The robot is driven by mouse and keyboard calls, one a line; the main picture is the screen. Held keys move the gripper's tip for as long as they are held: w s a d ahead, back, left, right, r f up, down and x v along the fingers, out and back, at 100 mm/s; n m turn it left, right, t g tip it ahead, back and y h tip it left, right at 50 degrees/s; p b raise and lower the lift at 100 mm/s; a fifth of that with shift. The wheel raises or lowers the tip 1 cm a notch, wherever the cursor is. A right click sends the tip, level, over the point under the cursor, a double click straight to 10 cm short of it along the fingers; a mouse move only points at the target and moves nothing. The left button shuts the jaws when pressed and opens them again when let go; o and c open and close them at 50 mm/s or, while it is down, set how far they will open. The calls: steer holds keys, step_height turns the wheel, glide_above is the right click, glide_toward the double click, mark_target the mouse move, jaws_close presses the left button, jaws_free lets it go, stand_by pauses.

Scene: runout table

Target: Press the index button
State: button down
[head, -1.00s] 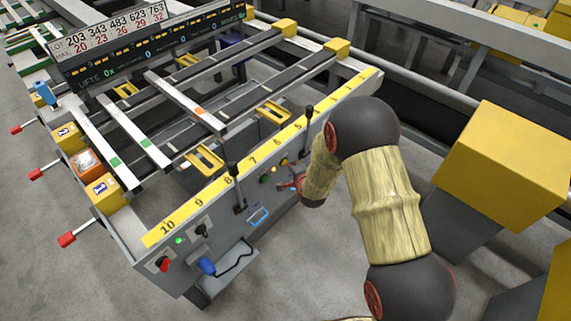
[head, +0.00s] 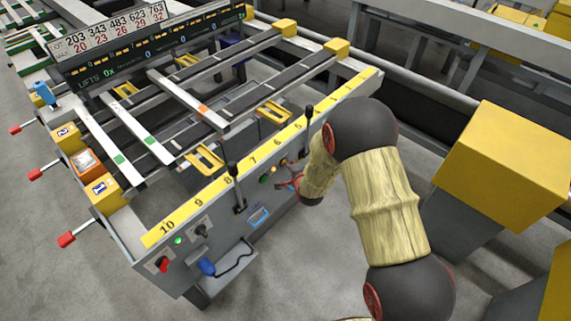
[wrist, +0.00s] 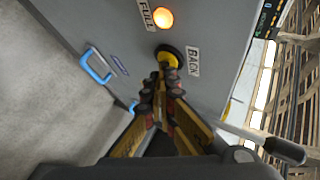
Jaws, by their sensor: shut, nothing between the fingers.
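My gripper (wrist: 162,84) is shut and empty in the wrist view. Its fingertips are at a round yellow button (wrist: 169,53) on the grey panel (wrist: 105,25); I cannot tell whether they touch it. A label reading BACK is beside this button. A lit orange lamp or button (wrist: 163,17) sits beyond it, near a label reading FULL. No label reading index is legible, so I cannot tell which control is the index button. In the head view my gripper (head: 294,182) is at the panel, partly hidden by my arm, near a green button (head: 264,179) and a yellow one (head: 274,170).
Black levers (head: 235,170) stand up along the panel beside the yellow numbered strip (head: 205,198). A blue handle (wrist: 95,66) projects from the panel. Bars with green marks (head: 119,159) lie on the table. Yellow boxes (head: 510,150) stand at right.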

steer(key=shift+s+d, duration=0.6)
steer(key=shift+d, duration=0.1)
steer(key=s+d, duration=0.1)
steer(key=d, duration=0.1)
steer(key=s+d, duration=0.2)
stand_by(0.7)
stand_by(0.6)
